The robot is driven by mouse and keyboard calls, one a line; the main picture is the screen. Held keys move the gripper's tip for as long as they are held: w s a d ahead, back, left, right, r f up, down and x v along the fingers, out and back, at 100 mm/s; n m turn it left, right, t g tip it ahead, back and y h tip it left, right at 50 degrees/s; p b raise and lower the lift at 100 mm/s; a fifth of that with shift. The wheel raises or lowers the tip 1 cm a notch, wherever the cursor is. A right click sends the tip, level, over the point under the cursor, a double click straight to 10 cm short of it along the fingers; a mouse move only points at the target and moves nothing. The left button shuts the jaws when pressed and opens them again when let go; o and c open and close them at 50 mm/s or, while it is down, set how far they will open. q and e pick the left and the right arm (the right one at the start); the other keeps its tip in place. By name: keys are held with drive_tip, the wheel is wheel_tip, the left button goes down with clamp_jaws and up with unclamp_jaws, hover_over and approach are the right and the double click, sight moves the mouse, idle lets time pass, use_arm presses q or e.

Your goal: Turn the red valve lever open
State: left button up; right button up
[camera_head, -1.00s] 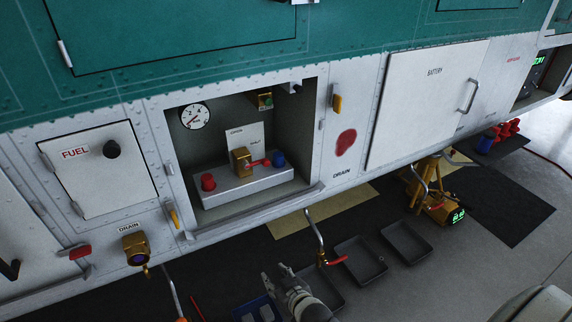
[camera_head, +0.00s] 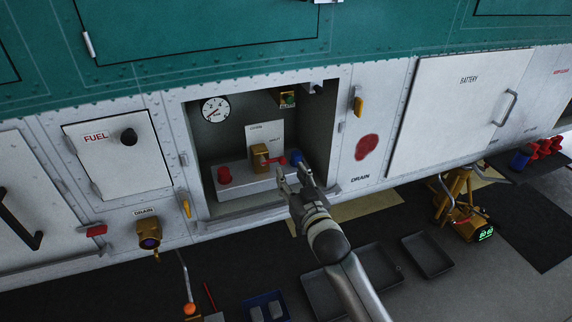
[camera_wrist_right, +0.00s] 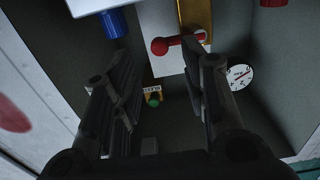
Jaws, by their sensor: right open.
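The red valve lever (camera_head: 273,160) sticks out to the right from a brass valve body (camera_head: 260,156) inside an open bay in the white panel. The lever, with its round red end (camera_wrist_right: 160,46), also shows in the right wrist view, beyond the fingers and near the top. My right gripper (camera_head: 294,172) is open and empty at the front of the bay, below and to the right of the lever. In the right wrist view one finger tip overlaps the lever's edge; I cannot tell whether they touch. My left gripper is not in view.
A red knob (camera_head: 224,175) and a blue knob (camera_head: 296,157) flank the valve on a grey block (camera_head: 243,183). A gauge (camera_head: 215,110) and a placard (camera_head: 279,130) are behind. The bay's lower sill (camera_head: 240,218) runs below. Trays (camera_head: 428,254) lie on the floor.

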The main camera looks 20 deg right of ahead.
sight(284, 162)
drive_tip(key=shift+w+a, duration=0.1)
drive_tip(key=shift+w, duration=2.45)
clamp_jaws()
